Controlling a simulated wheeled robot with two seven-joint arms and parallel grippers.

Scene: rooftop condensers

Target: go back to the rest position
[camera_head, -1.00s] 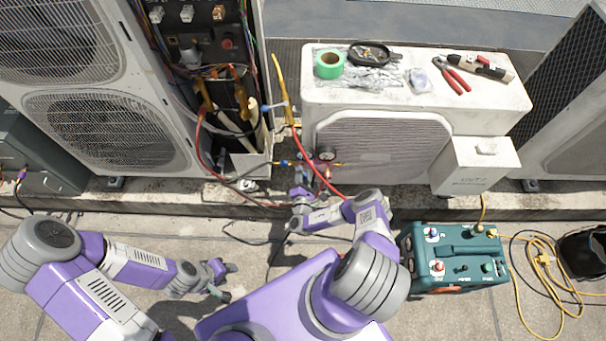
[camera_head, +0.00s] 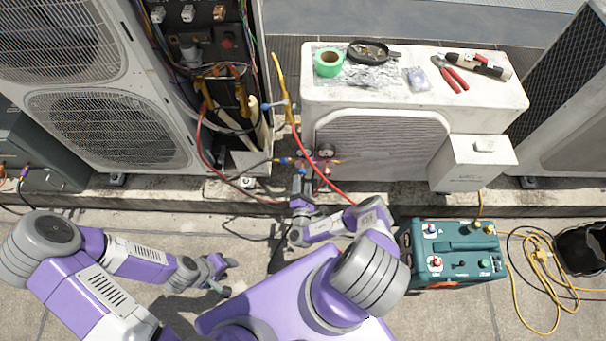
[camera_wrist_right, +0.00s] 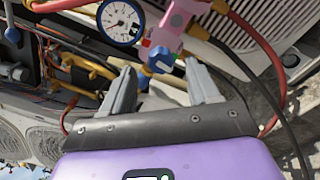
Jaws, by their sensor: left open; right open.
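My right gripper (camera_head: 303,186) is at the foot of the small condenser, just below the gauge manifold (camera_head: 318,164). In the right wrist view the right gripper (camera_wrist_right: 160,72) is open. The manifold's pink body (camera_wrist_right: 180,22) and blue knob (camera_wrist_right: 161,60) show just beyond and between its fingertips; I cannot tell whether they touch. My left gripper (camera_head: 220,274) is open and empty above the paving at lower left.
Red and yellow hoses run from the manifold to the open condenser (camera_head: 112,125). A teal machine (camera_head: 455,256) and yellow cable (camera_head: 541,262) are at right.

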